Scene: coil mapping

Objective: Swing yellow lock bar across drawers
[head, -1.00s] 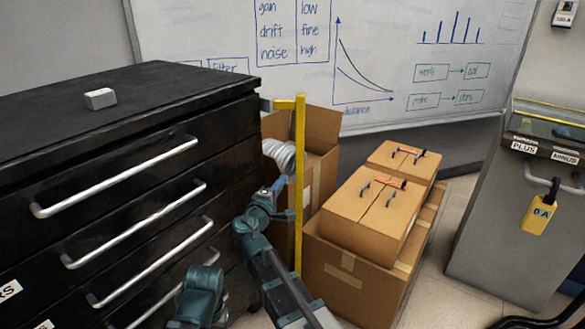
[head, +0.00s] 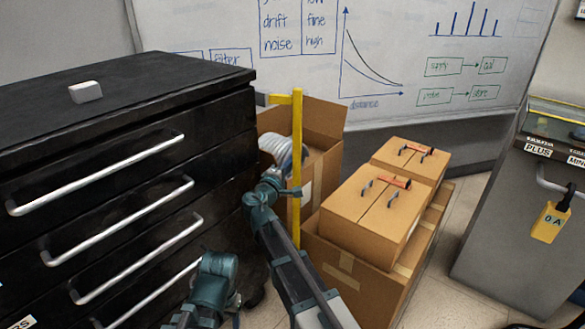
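The yellow lock bar (head: 297,145) stands upright at the right front corner of the black drawer cabinet (head: 225,98). A short yellow arm at its top joins it to the cabinet's side. The bar is swung clear of the drawer fronts, which show long silver handles (head: 100,172). One arm of mine reaches up from the bottom centre, its wrist just left of the bar's middle. The gripper at its end (head: 276,172) is small and partly hidden; I cannot tell whether it touches the bar. My other arm shows only a link at the bottom; its gripper is out of view.
Open and closed cardboard boxes (head: 365,215) stand right behind the bar, with a grey coil (head: 275,148) in the open one. A grey cabinet (head: 510,225) with a yellow padlock (head: 550,222) is at the right. A small light block (head: 85,92) lies on the black cabinet.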

